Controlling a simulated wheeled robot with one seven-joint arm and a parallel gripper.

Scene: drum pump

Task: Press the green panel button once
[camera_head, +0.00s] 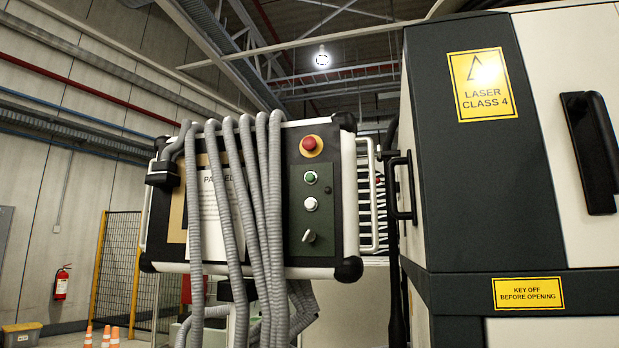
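The control panel (345,195) is a white box with black corner bumpers, left of a large machine cabinet. Its dark strip carries a red emergency knob (309,143) on a yellow ring at the top. Below that is the green button (310,177), then a white button (311,204) and a grey selector switch (308,237). The green button is in plain sight with nothing over it. My gripper is not in this view.
Several grey corrugated hoses (231,215) drape over the panel's front, just left of the button strip. The cabinet (487,200) with black handles stands close on the right. A yellow-framed fence (118,265), orange cones (106,336) and a fire extinguisher (61,284) are farther back left.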

